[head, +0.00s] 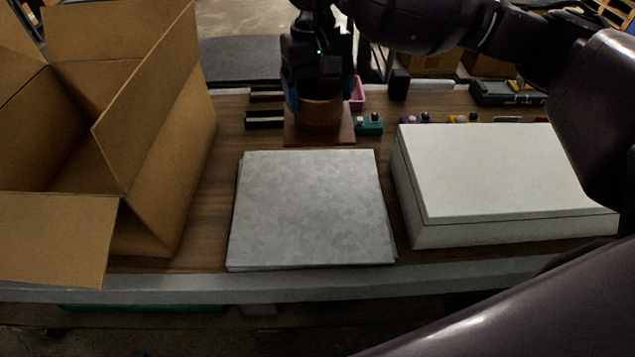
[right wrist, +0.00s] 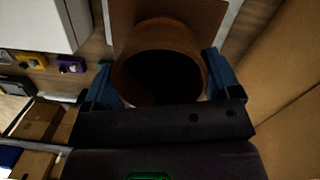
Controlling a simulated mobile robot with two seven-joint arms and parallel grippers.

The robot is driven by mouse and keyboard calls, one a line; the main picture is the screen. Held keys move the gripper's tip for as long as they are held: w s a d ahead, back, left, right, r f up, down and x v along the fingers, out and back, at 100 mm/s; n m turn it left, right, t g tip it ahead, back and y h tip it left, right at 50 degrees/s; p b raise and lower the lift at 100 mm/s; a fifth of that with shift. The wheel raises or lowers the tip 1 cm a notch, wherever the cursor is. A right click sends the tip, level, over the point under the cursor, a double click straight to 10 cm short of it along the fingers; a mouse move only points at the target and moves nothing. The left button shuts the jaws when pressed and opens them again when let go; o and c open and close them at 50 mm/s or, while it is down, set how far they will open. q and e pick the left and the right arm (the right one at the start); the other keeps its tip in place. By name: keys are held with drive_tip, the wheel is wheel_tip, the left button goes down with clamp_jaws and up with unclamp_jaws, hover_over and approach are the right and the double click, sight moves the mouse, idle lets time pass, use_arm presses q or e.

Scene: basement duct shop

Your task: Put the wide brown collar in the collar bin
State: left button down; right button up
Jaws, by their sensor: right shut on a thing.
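No bin is marked as the collar bin; a large open cardboard box (head: 165,165) stands at the left. My left gripper is not in view.
A grey speckled sheet stack (head: 312,208) lies in the front middle. A white box (head: 490,175) stands at the right. A pink container (head: 357,94) is behind the collar, and a teal block with knobs (head: 368,128) is close on its right. Dark bars (head: 264,120) lie to its left.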

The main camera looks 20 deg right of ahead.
wheel_tip(320, 180, down, 18)
drive_tip(key=shift+f, duration=0.1)
idle(0.5)
drive_tip(key=shift+f+b, duration=0.2)
drive_tip(key=shift+b, duration=0.1)
drive_tip(key=o, duration=0.8)
drive_tip(key=shift+o, duration=0.2)
drive_tip(key=shift+r, duration=0.15)
